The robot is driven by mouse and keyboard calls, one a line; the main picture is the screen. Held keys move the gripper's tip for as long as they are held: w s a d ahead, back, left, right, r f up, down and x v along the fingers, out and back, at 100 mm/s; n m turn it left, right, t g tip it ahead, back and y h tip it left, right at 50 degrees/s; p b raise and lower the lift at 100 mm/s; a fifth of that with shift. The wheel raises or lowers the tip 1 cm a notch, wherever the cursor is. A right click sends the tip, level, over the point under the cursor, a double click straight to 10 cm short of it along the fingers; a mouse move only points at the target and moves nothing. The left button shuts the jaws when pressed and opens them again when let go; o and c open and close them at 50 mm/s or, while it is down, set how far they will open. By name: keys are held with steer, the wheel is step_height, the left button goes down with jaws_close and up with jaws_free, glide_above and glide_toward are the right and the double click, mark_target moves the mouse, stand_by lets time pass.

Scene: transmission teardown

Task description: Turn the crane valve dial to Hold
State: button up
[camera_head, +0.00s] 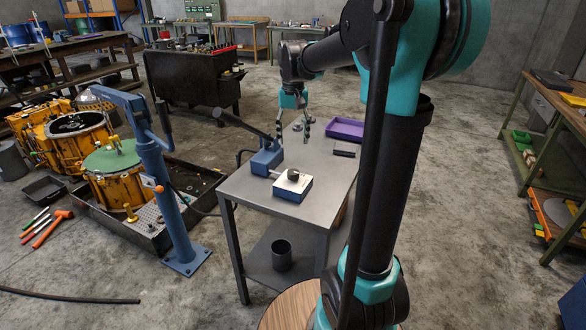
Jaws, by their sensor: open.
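The crane valve is a blue box with a white top (291,188) near the front of the grey metal table. Its dark round dial (293,175) sits on the white top; its markings and pointer are too small to read. A blue hand pump (266,162) with a long dark lever stands just behind it to the left. My gripper (293,137) hangs beyond the valve, over the far part of the table, apart from the dial. Its fingers point down and are spread, with nothing seen between them.
The grey table (240,188) also bears a purple tray (345,129), a small dark block (344,150) and small metal parts. A blue crane (172,200) stands left of the table, near yellow transmission housings (110,185). The table's front right top is clear.

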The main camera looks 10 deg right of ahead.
mark_target(293, 171)
step_height(293, 171, down, 12)
steer(key=shift+f, duration=0.25)
stand_by(0.3)
steer(key=c, duration=1.1)
